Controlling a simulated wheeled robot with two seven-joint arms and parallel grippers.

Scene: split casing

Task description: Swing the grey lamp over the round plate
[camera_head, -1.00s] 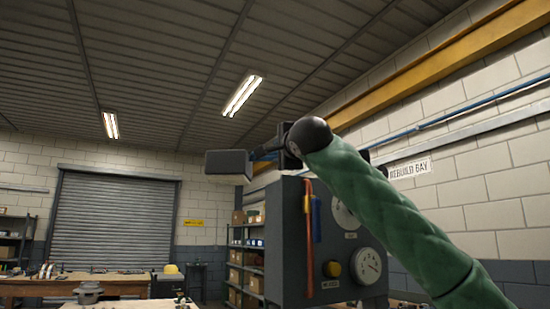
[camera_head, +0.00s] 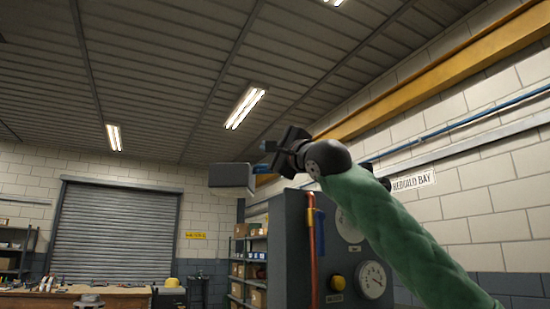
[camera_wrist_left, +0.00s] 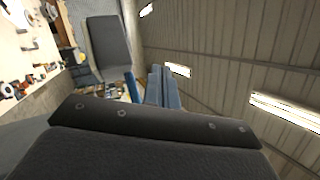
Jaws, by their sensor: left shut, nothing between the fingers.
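The grey lamp (camera_head: 230,176) has a flat rectangular head, left of my left gripper in the head view; a short blue piece shows at its right end. It also shows in the left wrist view (camera_wrist_left: 108,45), with a blue bar (camera_wrist_left: 132,86) at its lower end. My left gripper (camera_head: 266,146) is up beside the lamp, slightly above and right of it in the head view. Its fingers (camera_wrist_left: 163,86) are together and empty, beside the blue bar; I cannot tell whether they touch it. My right gripper is out of view.
A dark grey cabinet (camera_head: 288,245) with gauges, a red pipe and a yellow button stands below and behind my left arm. Shelves with boxes (camera_head: 250,265) stand behind it. A workbench (camera_head: 60,300) is at the lower left. The air left of the lamp looks clear.

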